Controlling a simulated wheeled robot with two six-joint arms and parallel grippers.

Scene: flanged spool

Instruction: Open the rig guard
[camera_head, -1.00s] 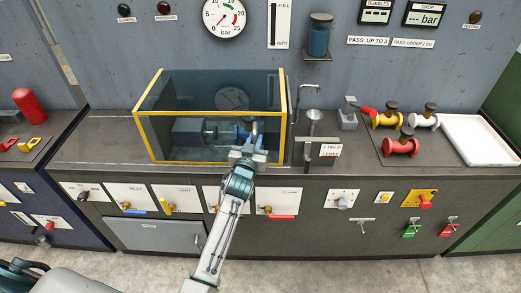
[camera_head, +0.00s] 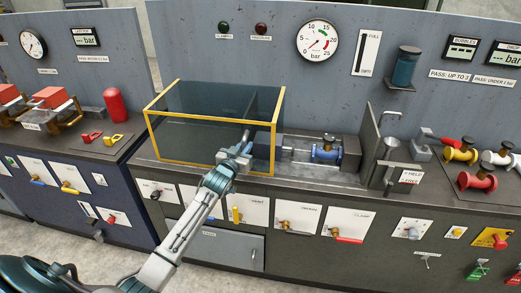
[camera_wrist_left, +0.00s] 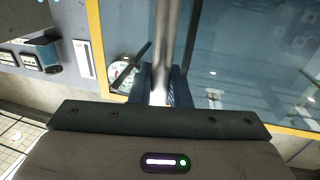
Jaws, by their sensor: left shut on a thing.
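The rig guard (camera_head: 190,133) is a clear box with a yellow frame on the bench. It stands left of the rig's clamps and the blue flanged spool (camera_head: 325,152), which lie uncovered. My left gripper (camera_head: 243,147) is at the guard's front right and shut on the guard's handle (camera_head: 246,136). In the left wrist view, the upright metal handle (camera_wrist_left: 166,45) runs between the fingers (camera_wrist_left: 160,88), with the guard's yellow frame (camera_wrist_left: 97,40) beside it. My right gripper is in neither view.
A drain cup (camera_head: 389,146) and a tap stand right of the spool. Yellow, white and red spools (camera_head: 478,180) lie farther right. A red cylinder (camera_head: 115,104) stands on the left bench. Valve panels line the bench front (camera_head: 297,218).

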